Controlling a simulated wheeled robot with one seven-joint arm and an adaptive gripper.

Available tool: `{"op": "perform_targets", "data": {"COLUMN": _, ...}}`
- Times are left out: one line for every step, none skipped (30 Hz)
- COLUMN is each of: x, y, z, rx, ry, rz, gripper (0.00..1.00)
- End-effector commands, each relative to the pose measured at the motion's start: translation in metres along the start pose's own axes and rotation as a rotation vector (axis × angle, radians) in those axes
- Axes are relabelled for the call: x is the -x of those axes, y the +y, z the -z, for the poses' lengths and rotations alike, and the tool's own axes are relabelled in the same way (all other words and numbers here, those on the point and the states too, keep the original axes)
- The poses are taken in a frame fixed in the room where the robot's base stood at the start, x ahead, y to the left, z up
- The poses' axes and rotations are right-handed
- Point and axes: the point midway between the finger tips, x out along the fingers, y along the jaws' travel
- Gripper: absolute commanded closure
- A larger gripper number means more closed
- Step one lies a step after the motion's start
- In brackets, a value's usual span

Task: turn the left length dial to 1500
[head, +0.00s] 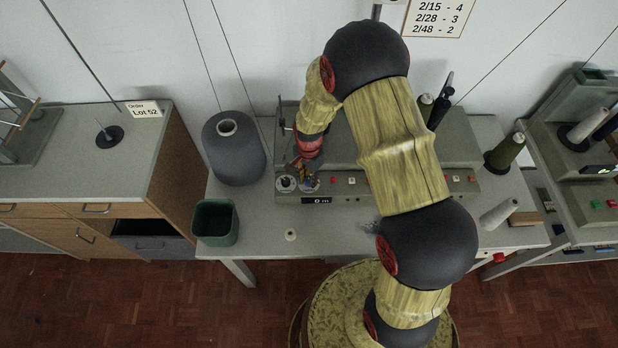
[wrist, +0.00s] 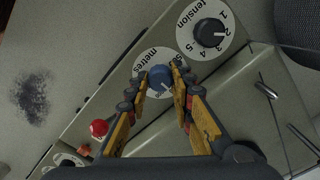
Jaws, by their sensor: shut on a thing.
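The length dial, a blue knob (wrist: 160,77) on a white plate marked "metres", is on the machine's front panel. Its scale numbers are mostly hidden by the fingers; a pale pointer mark on the knob points to the lower right in the wrist view. My gripper (wrist: 159,74) is shut on this knob, one finger on each side. In the head view my gripper (head: 309,173) reaches down to the dial plate (head: 311,189) at the panel's left end. The display (head: 317,200) below reads "0 m".
A black tension dial (wrist: 210,33) sits close beside the length dial. A red button (wrist: 98,128) is on its other side. A large grey cone (head: 234,150) and green bin (head: 215,222) stand left. A small pale spool (head: 290,235) and dark lint (head: 369,226) lie in front.

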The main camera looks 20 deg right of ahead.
Motion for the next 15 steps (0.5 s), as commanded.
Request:
{"op": "perform_targets", "data": {"x": 0.0001, "y": -0.0004, "z": -0.0002, "rx": -0.010, "ry": 0.000, "rz": 0.001, "gripper": 1.00}}
{"op": "perform_targets", "data": {"x": 0.0001, "y": -0.0005, "z": -0.0002, "rx": -0.015, "ry": 0.000, "rz": 0.001, "gripper": 1.00}}
{"op": "perform_targets", "data": {"x": 0.0001, "y": -0.0005, "z": -0.0002, "rx": -0.020, "ry": 0.000, "rz": 0.001, "gripper": 1.00}}
{"op": "perform_targets", "data": {"x": 0.0001, "y": -0.0005, "z": -0.0002, "rx": -0.023, "ry": 0.000, "rz": 0.001, "gripper": 1.00}}
{"op": "perform_targets", "data": {"x": 0.0001, "y": -0.0005, "z": -0.0002, "rx": -0.026, "ry": 0.000, "rz": 0.001, "gripper": 1.00}}
{"op": "perform_targets", "data": {"x": 0.0001, "y": -0.0005, "z": -0.0002, "rx": -0.029, "ry": 0.000, "rz": 0.001, "gripper": 1.00}}
{"op": "perform_targets", "data": {"x": 0.0001, "y": -0.0005, "z": -0.0002, "rx": -0.030, "ry": 0.000, "rz": 0.001, "gripper": 1.00}}
{"op": "perform_targets", "data": {"x": 0.0001, "y": -0.0005, "z": -0.0002, "rx": -0.031, "ry": 0.000, "rz": 0.001, "gripper": 1.00}}
{"op": "perform_targets", "data": {"x": 0.0001, "y": -0.0006, "z": -0.0002, "rx": -0.032, "ry": 0.000, "rz": 0.001, "gripper": 1.00}}
{"op": "perform_targets", "data": {"x": 0.0001, "y": -0.0006, "z": -0.0002, "rx": -0.032, "ry": 0.000, "rz": 0.001, "gripper": 1.00}}
{"op": "perform_targets", "data": {"x": 0.0001, "y": -0.0006, "z": -0.0002, "rx": -0.032, "ry": 0.000, "rz": 0.001, "gripper": 1.00}}
{"op": "perform_targets", "data": {"x": 0.0001, "y": -0.0006, "z": -0.0002, "rx": -0.032, "ry": 0.000, "rz": 0.001, "gripper": 1.00}}
{"op": "perform_targets", "data": {"x": 0.0001, "y": -0.0006, "z": -0.0002, "rx": -0.032, "ry": 0.000, "rz": 0.001, "gripper": 1.00}}
{"op": "perform_targets", "data": {"x": 0.0001, "y": -0.0006, "z": -0.0002, "rx": -0.031, "ry": 0.000, "rz": 0.001, "gripper": 1.00}}
{"op": "perform_targets", "data": {"x": 0.0002, "y": -0.0007, "z": -0.0001, "rx": -0.031, "ry": 0.000, "rz": 0.001, "gripper": 1.00}}
